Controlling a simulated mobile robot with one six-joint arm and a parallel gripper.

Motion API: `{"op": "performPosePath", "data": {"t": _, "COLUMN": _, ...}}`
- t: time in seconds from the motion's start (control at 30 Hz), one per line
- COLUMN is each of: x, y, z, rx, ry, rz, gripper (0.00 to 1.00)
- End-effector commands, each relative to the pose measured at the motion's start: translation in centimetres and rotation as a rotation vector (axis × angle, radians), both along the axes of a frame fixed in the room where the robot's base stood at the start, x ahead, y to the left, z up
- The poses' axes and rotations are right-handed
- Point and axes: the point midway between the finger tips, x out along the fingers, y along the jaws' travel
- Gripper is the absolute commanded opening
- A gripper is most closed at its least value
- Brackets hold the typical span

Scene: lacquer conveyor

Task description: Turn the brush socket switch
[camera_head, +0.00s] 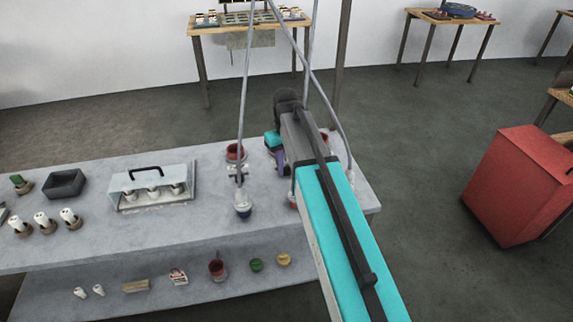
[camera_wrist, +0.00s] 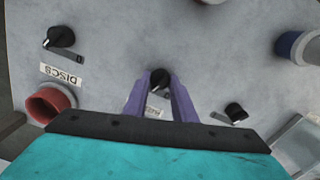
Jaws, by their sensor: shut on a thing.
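In the wrist view, a small black rotary switch (camera_wrist: 160,79) sits on the grey tabletop, between the purple fingers of my gripper (camera_wrist: 160,88). The fingers are shut on it, one on each side. A white label (camera_wrist: 154,111) lies just below it, partly hidden and unreadable. In the head view, my gripper (camera_head: 281,162) reaches down to the right end of the grey table (camera_head: 220,230); the switch is hidden there by my arm.
A second black knob (camera_wrist: 59,37) has a "DISCS" label (camera_wrist: 61,75). A third small knob (camera_wrist: 236,111) is at right. A red cup (camera_wrist: 50,104) and a blue-and-white round object (camera_wrist: 292,46) stand nearby. Hanging cables (camera_head: 244,100) come down close to my arm.

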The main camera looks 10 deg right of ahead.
Motion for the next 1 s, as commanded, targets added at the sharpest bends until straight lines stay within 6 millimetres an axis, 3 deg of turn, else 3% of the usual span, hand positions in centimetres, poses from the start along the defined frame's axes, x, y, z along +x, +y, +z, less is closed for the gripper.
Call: {"op": "performPosePath", "data": {"t": 1.0, "x": 0.05, "y": 0.0, "z": 0.06, "rx": 0.001, "ry": -0.001, "rz": 0.825, "gripper": 0.02}}
